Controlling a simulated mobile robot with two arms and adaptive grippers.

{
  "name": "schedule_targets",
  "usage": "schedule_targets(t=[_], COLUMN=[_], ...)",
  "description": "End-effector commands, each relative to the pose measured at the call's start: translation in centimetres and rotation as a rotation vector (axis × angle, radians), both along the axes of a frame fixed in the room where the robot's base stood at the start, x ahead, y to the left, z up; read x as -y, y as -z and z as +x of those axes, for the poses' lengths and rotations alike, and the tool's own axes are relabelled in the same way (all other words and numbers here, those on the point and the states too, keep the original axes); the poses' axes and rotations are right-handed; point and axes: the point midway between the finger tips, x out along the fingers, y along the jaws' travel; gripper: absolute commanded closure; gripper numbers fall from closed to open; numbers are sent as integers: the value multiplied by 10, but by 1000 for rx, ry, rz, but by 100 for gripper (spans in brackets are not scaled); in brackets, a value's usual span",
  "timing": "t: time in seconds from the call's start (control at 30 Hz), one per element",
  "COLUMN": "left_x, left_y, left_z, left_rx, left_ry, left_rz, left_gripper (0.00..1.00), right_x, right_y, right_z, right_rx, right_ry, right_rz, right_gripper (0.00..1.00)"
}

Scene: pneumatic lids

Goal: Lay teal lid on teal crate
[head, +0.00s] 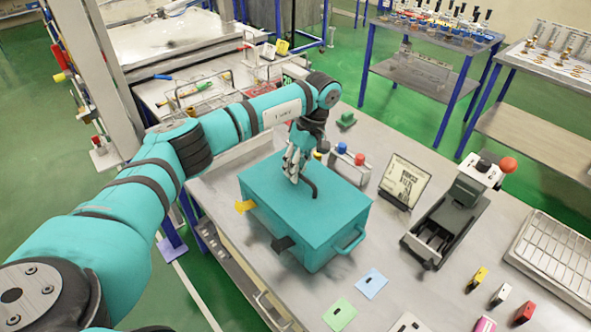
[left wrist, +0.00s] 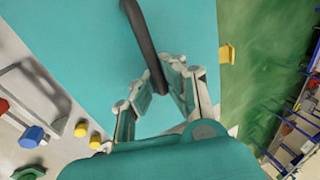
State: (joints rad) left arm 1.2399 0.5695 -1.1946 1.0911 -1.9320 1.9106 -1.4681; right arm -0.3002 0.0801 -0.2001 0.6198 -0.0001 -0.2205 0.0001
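The teal crate (head: 331,247) stands on the steel table, with a side handle on its right. The teal lid (head: 268,183) lies on top of it and looks level and flush with the walls. A black bent handle (head: 312,190) rises from the lid; it also shows in the left wrist view (left wrist: 146,42). My left gripper (head: 293,166) is over the lid, its fingers (left wrist: 160,82) close on both sides of the handle's near end and apparently pinching it. The lid's far edge is partly hidden by the gripper. My right gripper is not in view.
A yellow tab (head: 245,206) and a black tab (head: 283,243) stick out at the crate's front. A small valve unit (head: 350,162), a framed card (head: 404,181) and a black-and-grey device (head: 446,213) stand close by. Blue (head: 371,283) and green (head: 340,314) cards lie in front.

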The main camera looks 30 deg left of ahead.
Motion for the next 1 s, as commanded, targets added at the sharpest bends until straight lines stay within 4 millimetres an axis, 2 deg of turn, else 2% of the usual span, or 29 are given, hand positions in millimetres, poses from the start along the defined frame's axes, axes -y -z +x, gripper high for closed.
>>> schedule_targets(t=[0.67, 0.7, 0.87, 1.0], left_x=[0, 0, 0, 0], left_y=[6, 6, 6, 6], left_z=[0, 0, 0, 0], left_rx=[0, 0, -1, 0], left_ry=[0, 0, 0, 0], left_rz=[1, 1, 1, 0], left_gripper=[100, 91, 70, 67], right_x=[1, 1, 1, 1], right_y=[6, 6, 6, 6], right_z=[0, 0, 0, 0], right_rx=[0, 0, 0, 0], right_ry=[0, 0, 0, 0], right_rz=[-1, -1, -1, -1], right_gripper=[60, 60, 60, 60])
